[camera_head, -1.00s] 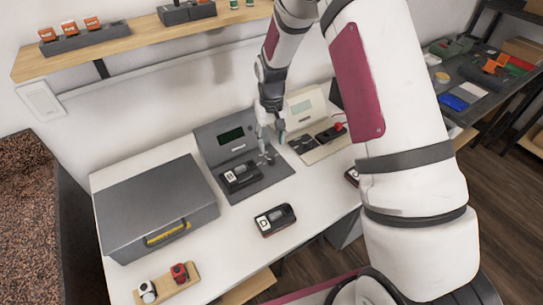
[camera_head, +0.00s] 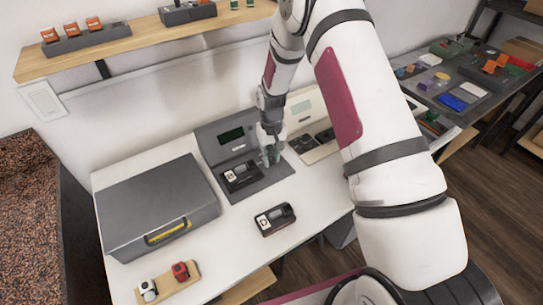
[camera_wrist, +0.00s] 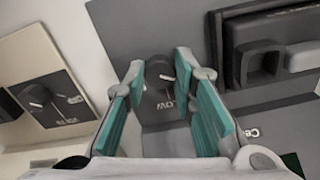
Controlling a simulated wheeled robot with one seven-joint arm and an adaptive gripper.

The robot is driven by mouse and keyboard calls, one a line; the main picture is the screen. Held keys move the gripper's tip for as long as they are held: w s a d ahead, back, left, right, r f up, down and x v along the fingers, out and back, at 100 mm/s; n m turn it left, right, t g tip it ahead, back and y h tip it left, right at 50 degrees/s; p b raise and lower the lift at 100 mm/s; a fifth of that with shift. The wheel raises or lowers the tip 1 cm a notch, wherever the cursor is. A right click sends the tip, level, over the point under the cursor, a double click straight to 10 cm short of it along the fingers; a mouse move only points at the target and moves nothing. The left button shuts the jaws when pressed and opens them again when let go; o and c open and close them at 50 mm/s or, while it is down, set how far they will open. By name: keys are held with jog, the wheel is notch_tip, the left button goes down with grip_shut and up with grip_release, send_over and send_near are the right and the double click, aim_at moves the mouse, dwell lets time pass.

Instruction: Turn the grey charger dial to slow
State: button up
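The grey charger (camera_head: 278,177) stands on the white table with a battery (camera_head: 240,176) in its slot. Its dark dial (camera_wrist: 158,76) shows in the wrist view with a pale mark on its right side. Lettering ending in "LOW" is partly visible below it. The dial is hidden behind my gripper in the head view. My gripper (camera_wrist: 160,72) is open, with its teal-padded fingers on either side of the dial. I cannot tell whether they touch it. The gripper also shows low over the charger's right part in the head view (camera_head: 270,157).
A beige charger (camera_head: 305,104) with its own dial (camera_wrist: 38,96) stands to the right in the head view. A grey case (camera_head: 150,205), a loose battery (camera_head: 275,219) and a wooden holder (camera_head: 168,284) are on the table. The front right of the table is clear.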

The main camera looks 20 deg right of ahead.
grip_shut()
jog(key=m+b, duration=0.1)
jog(key=m, duration=0.3)
jog(key=shift+b, duration=0.3)
jog(key=m+b, duration=0.1)
jog(key=m, duration=0.3)
jog(key=shift+m+b, duration=0.4)
jog(key=shift+m, duration=1.4)
